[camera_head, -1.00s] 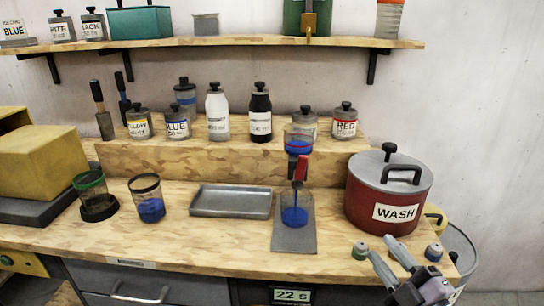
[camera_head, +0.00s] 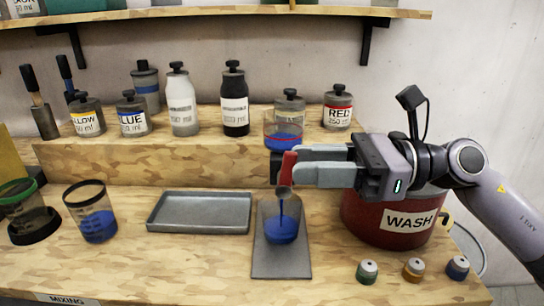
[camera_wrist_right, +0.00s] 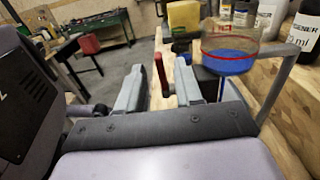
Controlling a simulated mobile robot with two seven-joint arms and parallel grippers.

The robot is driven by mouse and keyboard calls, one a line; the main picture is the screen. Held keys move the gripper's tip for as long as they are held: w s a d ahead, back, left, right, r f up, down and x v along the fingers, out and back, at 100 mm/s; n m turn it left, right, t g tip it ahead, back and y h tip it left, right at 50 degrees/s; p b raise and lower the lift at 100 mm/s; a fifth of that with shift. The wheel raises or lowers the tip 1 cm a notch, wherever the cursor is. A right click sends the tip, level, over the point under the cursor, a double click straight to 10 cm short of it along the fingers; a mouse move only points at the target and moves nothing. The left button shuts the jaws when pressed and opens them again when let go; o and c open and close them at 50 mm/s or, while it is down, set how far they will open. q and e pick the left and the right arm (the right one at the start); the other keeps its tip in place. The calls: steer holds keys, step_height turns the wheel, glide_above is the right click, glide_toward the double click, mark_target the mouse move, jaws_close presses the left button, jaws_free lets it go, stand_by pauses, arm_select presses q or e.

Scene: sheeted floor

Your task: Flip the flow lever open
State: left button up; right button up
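The red flow lever (camera_head: 287,168) stands below a cup of blue liquid (camera_head: 284,132), above a dark spout (camera_head: 284,191). A thin blue streak runs from the spout into a clear beaker (camera_head: 282,228) holding blue liquid. My right gripper (camera_head: 295,163) reaches in from the right at lever height. In the right wrist view the red lever (camera_wrist_right: 160,76) shows between the two spread fingers (camera_wrist_right: 160,68), with gaps on both sides. I see no contact. Part of the lever's mount is hidden by the fingers in the head view. My left gripper is not in view.
A red WASH pot (camera_head: 388,220) stands under my right forearm. An empty grey tray (camera_head: 200,212) lies left of the beaker. Labelled bottles, including a black one (camera_head: 235,105), line the raised step behind. Small capped jars (camera_head: 413,268) sit at the front right.

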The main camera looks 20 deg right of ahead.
mark_target(286, 198)
steer(key=p+x, duration=0.1)
steer(key=x, duration=0.2)
steer(key=shift+w+a+r, duration=0.1)
steer(key=shift+a+r, duration=0.1)
steer(key=shift+a, duration=0.1)
steer(key=shift+w+a+f+p, duration=0.1)
steer(key=shift+a+p, duration=0.05)
steer(key=shift+a, duration=0.2)
steer(key=shift+w+a+f+p, duration=0.1)
steer(key=shift+w+a+p, duration=0.05)
steer(key=shift+a, duration=0.2)
steer(key=shift+c, duration=0.3)
